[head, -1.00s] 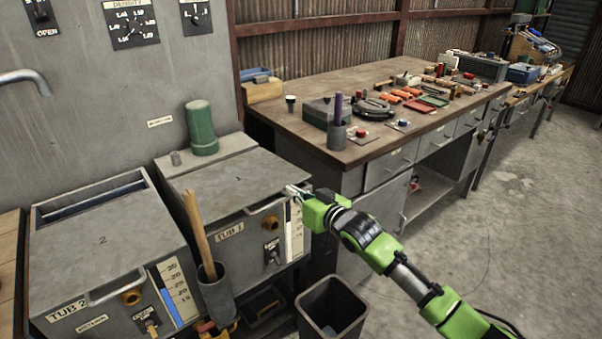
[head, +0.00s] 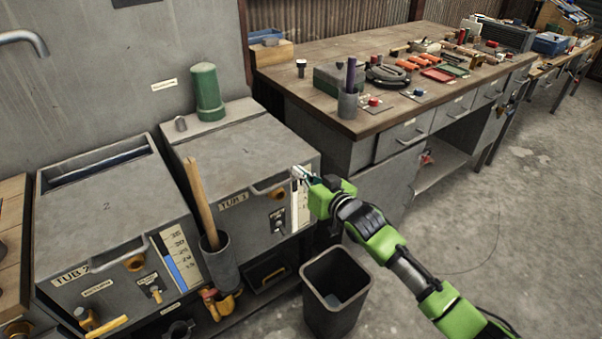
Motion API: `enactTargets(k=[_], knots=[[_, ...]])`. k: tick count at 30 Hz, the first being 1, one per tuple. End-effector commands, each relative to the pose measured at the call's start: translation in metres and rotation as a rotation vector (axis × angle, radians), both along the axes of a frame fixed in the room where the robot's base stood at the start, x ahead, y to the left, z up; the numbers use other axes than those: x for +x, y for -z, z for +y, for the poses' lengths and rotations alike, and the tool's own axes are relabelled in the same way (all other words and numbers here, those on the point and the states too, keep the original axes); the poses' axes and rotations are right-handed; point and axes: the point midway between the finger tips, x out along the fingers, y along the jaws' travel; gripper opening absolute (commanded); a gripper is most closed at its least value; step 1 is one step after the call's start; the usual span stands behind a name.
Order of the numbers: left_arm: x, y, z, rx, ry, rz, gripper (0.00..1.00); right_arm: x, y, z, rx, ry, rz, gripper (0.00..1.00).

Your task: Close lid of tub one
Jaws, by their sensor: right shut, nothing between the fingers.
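Tub one (head: 247,214) is a grey metal box labelled TUB 1, right of tub two. Its grey lid (head: 240,152) lies flat over the top, with no opening showing. A bar handle (head: 270,190) runs along the lid's front edge. My right gripper (head: 299,174) is shut and empty at the front right corner of tub one's lid, close by the right end of the handle. I cannot tell whether its fingertips touch the lid. My left gripper is not in view.
Tub two (head: 110,220) stands at left, a slot open at its back. A wooden handle stands in a grey cup (head: 221,262) before the tubs. A black bin (head: 334,290) is on the floor. The workbench (head: 330,110) stands behind my right arm; floor at right is clear.

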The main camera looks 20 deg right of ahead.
Motion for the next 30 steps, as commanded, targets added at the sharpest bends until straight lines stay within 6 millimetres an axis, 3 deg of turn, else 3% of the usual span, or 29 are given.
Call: enactTargets(k=[1,2,5,11,13,21,30], knots=[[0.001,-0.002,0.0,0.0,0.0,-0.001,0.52,-0.006,0.022,0.002,-0.009,-0.001,0.05,0.0],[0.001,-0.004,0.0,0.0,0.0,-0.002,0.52,-0.006,0.019,0.002,-0.009,-0.001,0.049,0.0],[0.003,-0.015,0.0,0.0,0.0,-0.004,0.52,-0.003,0.004,0.001,-0.008,-0.001,0.042,0.0],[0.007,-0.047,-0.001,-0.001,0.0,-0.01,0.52,0.006,-0.044,-0.001,-0.003,0.001,0.009,0.0],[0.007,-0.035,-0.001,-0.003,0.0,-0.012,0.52,-0.01,-0.026,-0.006,-0.004,0.001,0.012,0.0],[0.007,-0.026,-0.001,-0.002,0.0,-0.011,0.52,-0.061,-0.017,-0.021,-0.002,0.001,0.003,0.0],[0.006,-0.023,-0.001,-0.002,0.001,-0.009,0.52,-0.084,-0.014,-0.029,-0.002,0.002,-0.003,0.0]])
